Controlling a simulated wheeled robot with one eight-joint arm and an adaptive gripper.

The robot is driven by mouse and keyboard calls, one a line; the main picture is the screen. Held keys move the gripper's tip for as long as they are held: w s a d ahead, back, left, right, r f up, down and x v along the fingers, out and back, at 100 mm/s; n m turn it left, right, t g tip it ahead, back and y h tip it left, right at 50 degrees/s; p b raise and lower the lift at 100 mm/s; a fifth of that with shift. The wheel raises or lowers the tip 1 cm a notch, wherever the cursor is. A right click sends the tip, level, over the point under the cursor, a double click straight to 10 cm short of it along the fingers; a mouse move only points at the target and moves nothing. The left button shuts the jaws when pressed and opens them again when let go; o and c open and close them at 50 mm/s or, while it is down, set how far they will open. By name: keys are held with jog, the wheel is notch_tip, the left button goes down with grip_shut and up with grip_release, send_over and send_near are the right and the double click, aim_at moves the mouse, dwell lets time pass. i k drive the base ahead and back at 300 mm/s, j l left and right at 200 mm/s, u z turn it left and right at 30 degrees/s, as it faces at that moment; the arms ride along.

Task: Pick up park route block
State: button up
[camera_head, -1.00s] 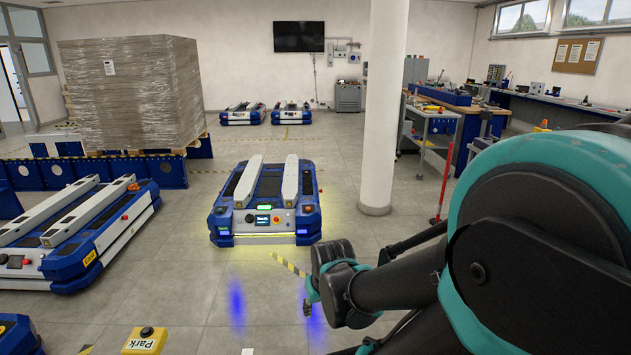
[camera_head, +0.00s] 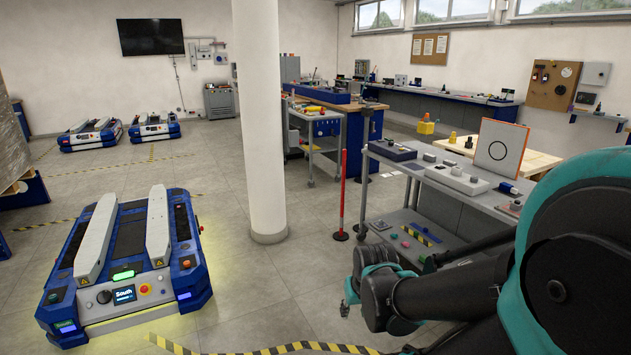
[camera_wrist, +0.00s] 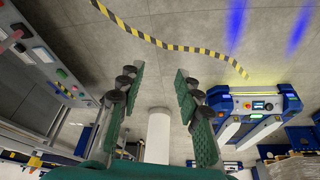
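The park route block is not in either current view. My gripper (camera_wrist: 160,75) shows in the wrist view with its two green-padded fingers well apart and nothing between them. It is open and empty. Beyond the fingers are the grey floor and a white pillar.
A blue and white lift cart (camera_head: 125,268) labelled South stands at the left. A white pillar (camera_head: 262,120) and a red-white post (camera_head: 342,195) stand mid-room. A grey workbench (camera_head: 445,178) with small devices is at the right.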

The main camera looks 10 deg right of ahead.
aim_at(447, 163)
jog(key=i+j+z, duration=0.1)
jog(key=i+z, duration=0.3)
jog(key=i, duration=0.15)
jog(key=i+j+z, duration=0.35)
jog(key=i, duration=0.2)
jog(key=i+j+z, duration=0.4)
jog(key=i, duration=0.15)
jog(key=i+j+z, duration=0.35)
jog(key=i+j, duration=0.25)
jog(key=i, duration=0.35)
jog(key=i+j+z, duration=0.35)
jog(key=i+j, duration=0.5)
